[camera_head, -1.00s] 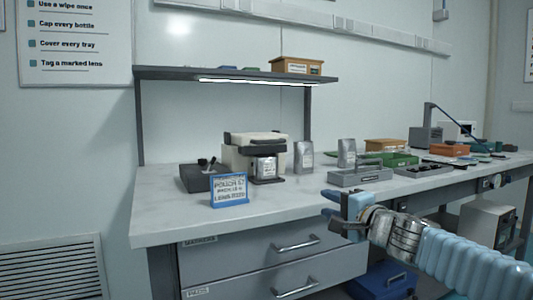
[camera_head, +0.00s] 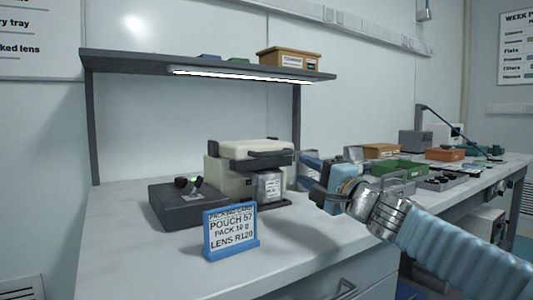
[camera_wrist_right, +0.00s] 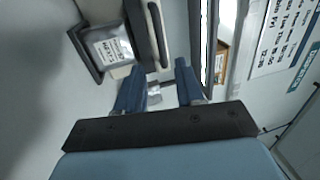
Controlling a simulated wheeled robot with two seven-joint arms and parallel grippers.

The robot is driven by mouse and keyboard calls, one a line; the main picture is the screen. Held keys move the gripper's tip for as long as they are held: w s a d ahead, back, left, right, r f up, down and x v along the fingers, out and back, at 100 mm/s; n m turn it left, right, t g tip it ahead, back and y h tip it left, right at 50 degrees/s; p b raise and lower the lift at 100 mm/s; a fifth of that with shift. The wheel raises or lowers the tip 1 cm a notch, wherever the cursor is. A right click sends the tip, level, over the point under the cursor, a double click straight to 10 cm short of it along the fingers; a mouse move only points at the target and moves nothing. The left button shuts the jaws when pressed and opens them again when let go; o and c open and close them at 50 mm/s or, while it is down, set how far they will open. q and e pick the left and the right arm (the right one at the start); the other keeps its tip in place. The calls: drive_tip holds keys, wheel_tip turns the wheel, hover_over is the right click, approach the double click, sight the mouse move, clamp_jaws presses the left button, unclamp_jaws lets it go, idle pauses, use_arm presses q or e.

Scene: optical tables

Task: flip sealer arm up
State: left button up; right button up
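The sealer (camera_head: 228,181) is a cream box with a black-edged upper arm (camera_head: 255,150), which lies down over the body. A silver pouch (camera_head: 268,187) stands upright at its front; it also shows in the right wrist view (camera_wrist_right: 112,48). My right gripper (camera_head: 316,193) is just right of the sealer, above the table, apart from it as far as I can tell. In the right wrist view its two blue fingers (camera_wrist_right: 158,74) are spread with nothing clearly held, and a dark handle-like bar (camera_wrist_right: 157,35) shows beyond them. My left gripper is out of view.
A blue-framed packing card (camera_head: 232,231) and a dark box (camera_head: 188,204) stand left of the sealer. A shelf (camera_head: 130,62) hangs above. Silver pouches, a green tray (camera_head: 398,169) and an orange bin (camera_head: 445,154) are to the right. The front-left tabletop is clear.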

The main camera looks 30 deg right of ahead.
sight(276, 155)
drive_tip(key=p+x, duration=0.2)
drive_tip(key=x, duration=0.9)
drive_tip(key=shift+w+a+r+p, duration=0.1)
drive_tip(key=shift+w+a+p, duration=0.05)
drive_tip(key=shift+w+p, duration=0.25)
drive_tip(key=shift+w, duration=0.6)
clamp_jaws()
